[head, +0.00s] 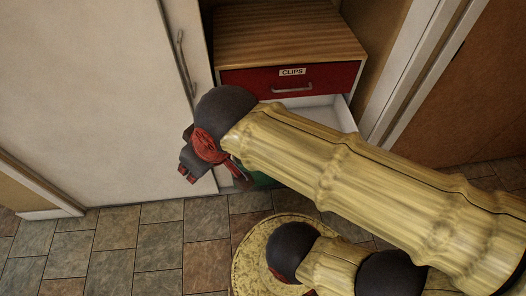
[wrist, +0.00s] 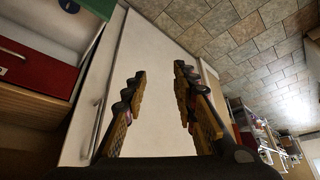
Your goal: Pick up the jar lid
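I cannot make out a jar lid for certain in either view. A small dark object (wrist: 69,6) lies in the white open drawer (wrist: 62,27) at the top left of the wrist view; it is too small and cut off to identify. My gripper (wrist: 159,72) is open and empty in the wrist view, its two fingers apart before a pale cabinet door. In the head view my gripper (head: 188,171) is beside that door, left of the drawer. My arm hides much of the drawer (head: 327,112) there.
A wooden unit with a red drawer (head: 325,77) labelled CLIPS sits above the white drawer inside an open cabinet. A green thing (head: 258,179) shows partly under my arm. The pale door (head: 90,95) has a long handle (head: 184,62). Tiled floor (head: 110,250) is clear at lower left.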

